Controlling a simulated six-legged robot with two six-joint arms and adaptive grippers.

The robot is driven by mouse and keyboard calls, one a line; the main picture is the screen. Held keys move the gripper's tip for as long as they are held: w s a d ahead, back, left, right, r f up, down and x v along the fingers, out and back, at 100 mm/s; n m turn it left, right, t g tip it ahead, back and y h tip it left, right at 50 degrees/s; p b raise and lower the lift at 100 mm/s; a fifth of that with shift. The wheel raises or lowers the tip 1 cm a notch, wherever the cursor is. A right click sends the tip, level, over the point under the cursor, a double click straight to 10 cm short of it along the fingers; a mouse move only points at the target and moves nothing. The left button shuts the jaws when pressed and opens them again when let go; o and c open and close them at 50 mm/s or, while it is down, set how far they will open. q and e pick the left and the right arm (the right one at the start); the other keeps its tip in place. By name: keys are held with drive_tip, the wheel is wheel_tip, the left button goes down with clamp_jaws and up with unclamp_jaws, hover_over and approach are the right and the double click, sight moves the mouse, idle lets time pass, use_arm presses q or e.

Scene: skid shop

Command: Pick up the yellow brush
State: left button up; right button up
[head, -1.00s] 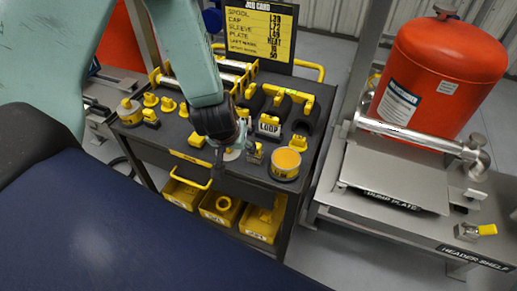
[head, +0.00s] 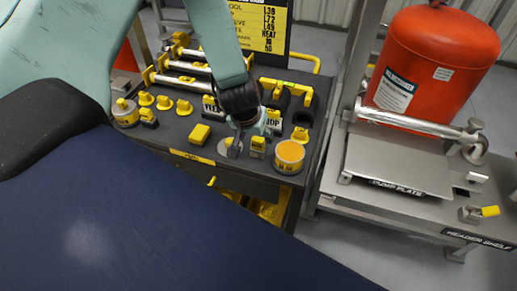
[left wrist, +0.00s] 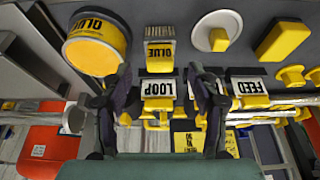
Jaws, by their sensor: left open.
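My right gripper is not in view.
A white disc with a yellow knob (left wrist: 218,38) and a yellow block (left wrist: 283,40) stand close by. LOOP (left wrist: 158,88) and FEED (left wrist: 249,86) blocks stand behind. A steel shelf with a pump plate (head: 395,165) and a red tank (head: 437,62) are at right.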

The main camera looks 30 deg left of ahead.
sight(258, 139)
use_arm(q)
drive_tip(key=x, duration=0.2)
drive_tip(key=b+x, duration=0.1)
drive_tip(key=x, duration=0.1)
drive_tip(key=shift+w+a, duration=0.2)
drive_tip(key=shift+w, duration=0.2)
drive_tip(key=shift+w+d+f, duration=0.25)
drive_tip(key=shift+f, duration=0.2)
drive_tip(key=shift+a, duration=0.3)
drive_tip(key=shift+c, duration=0.8)
drive_tip(key=shift+d, duration=0.25)
drive_tip(key=c, duration=0.6)
drive_tip(key=shift+a, duration=0.15)
drive_tip(key=c, duration=0.5)
drive_tip(key=shift+r, duration=0.1)
